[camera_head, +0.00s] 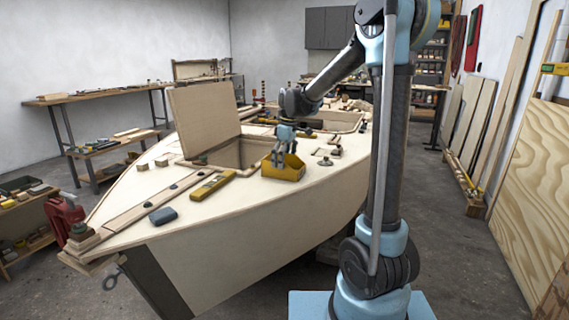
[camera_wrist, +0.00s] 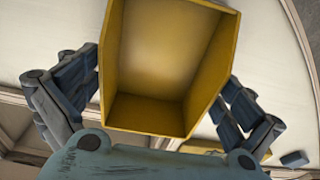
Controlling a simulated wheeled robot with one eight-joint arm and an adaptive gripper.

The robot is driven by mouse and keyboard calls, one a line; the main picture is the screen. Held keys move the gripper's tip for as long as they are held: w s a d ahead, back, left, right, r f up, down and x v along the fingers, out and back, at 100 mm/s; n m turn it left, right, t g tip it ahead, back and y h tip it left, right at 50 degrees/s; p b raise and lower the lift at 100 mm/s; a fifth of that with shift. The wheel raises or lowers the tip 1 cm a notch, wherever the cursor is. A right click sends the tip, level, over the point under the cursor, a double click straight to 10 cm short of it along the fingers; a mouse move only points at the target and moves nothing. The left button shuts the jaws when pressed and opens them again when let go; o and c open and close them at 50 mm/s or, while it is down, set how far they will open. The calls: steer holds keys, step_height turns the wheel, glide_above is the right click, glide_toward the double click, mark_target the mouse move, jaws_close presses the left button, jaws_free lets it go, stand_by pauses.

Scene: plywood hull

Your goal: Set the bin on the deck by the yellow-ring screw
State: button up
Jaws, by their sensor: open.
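The yellow bin (camera_head: 283,173) is at the hatch's near right corner, and looks to be upright on the pale plywood deck (camera_head: 262,205). My gripper (camera_head: 286,150) is above and around the bin. In the wrist view the empty bin (camera_wrist: 148,112) fills the middle, its open top facing the camera. The open fingers of my gripper (camera_wrist: 165,75) stand on either side of it. Several small dark screws or knobs are on the deck, one on a plate (camera_head: 325,161) right of the bin. I cannot make out a yellow ring on any.
An open hatch (camera_head: 240,153) with its raised lid (camera_head: 204,115) lies left of the bin. A yellow level (camera_head: 212,185) and a grey-blue block (camera_head: 163,215) lie on the near deck. Bare deck lies in front of the bin.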

step_height(320, 180, up, 12)
steer(key=d+f, duration=0.1)
steer(key=s+d+m, duration=0.3)
steer(key=s+d, duration=0.5)
steer(key=s+d+f+m, duration=0.3)
steer(key=s+d+f, duration=0.1)
steer(key=s+f, duration=0.3)
steer(key=s+d+f+m+t+h, duration=0.1)
steer(key=s+d+f+m, duration=0.3)
steer(key=s, duration=0.5)
steer(key=s+d+f+m, duration=0.3)
steer(key=s+d+f, duration=0.3)
steer(key=s+f, duration=0.3)
steer(key=shift+f+m+t, duration=0.35)
steer(key=shift+m+t, duration=0.05)
